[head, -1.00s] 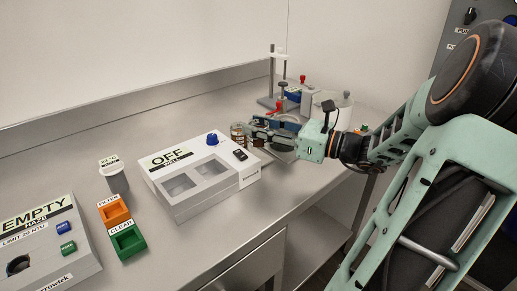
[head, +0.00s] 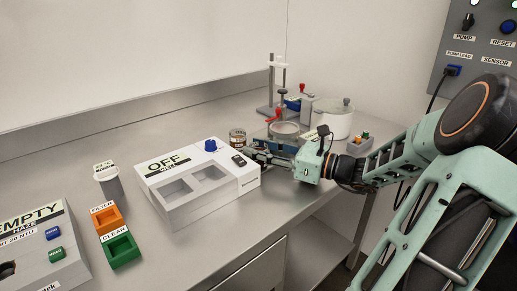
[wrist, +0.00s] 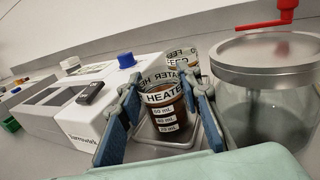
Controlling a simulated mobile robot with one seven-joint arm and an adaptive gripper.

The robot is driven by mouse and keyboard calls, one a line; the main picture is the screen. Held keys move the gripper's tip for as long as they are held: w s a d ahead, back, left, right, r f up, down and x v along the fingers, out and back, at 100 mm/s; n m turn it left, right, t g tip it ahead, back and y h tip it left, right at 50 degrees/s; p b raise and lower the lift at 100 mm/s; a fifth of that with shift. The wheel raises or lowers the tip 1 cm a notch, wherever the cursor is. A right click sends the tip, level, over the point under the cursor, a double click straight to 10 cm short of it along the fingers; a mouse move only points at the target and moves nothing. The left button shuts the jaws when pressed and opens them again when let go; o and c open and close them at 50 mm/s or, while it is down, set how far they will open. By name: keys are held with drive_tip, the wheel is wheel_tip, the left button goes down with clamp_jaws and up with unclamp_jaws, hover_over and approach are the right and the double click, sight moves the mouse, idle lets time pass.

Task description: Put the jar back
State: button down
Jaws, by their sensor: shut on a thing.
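A small jar (wrist: 165,109) with a white HEATER band and mL marks holds dark brown contents in the wrist view. It stands between the blue finger pads of my gripper (wrist: 165,112), which is shut on it. In the head view my gripper (head: 262,160) is beside the right end of the white box marked OFF, and the held jar is hard to make out. A grey metal frame (wrist: 198,132) shows around the jar's lower part. Whether the jar's base touches anything cannot be told.
Another labelled jar (head: 237,138) stands just behind the white OFF box (head: 215,190). A lidded glass vessel (wrist: 265,100) is close on the right in the wrist view. A stand (head: 273,88) and a white pot (head: 333,120) are further back.

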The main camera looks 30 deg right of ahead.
drive_tip(key=c, duration=1.7)
unclamp_jaws()
drive_tip(key=shift+r, duration=0.1)
drive_tip(key=p+v, duration=0.3)
drive_tip(key=v, duration=0.7)
drive_tip(key=shift+s+d+r, duration=0.15)
drive_tip(key=shift+d, duration=0.05)
drive_tip(key=shift+v, duration=0.8)
